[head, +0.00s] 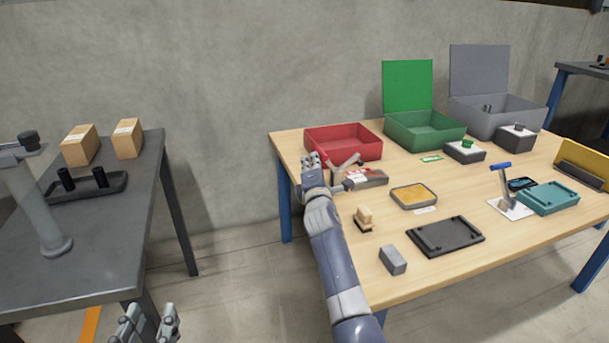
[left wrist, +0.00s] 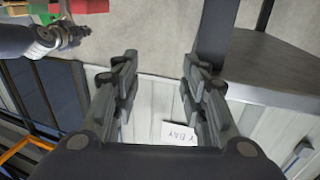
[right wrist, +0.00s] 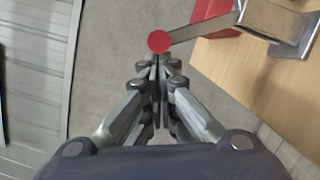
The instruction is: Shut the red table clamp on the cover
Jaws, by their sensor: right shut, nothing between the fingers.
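The red table clamp stands near the table's left edge, in front of the red bin. Its grey metal lever (head: 347,161) is raised and slanted in the head view. In the right wrist view the lever (right wrist: 200,28) ends in a round red knob (right wrist: 159,41), out past the table edge. My right gripper (head: 311,159) is shut and empty at the clamp's left; in the right wrist view its fingertips (right wrist: 156,60) are just below the knob, and contact is unclear. My left gripper (head: 146,318) is open and empty, low between the tables; it also shows open in the left wrist view (left wrist: 160,68).
The red bin (head: 343,141) stands behind the clamp. A yellow-filled tray (head: 414,205), a wooden block piece (head: 364,215), a grey block (head: 393,260) and a black tray (head: 445,254) lie nearby. A blue-handled clamp (head: 503,187) stands farther right. A grey table (head: 80,230) is at left.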

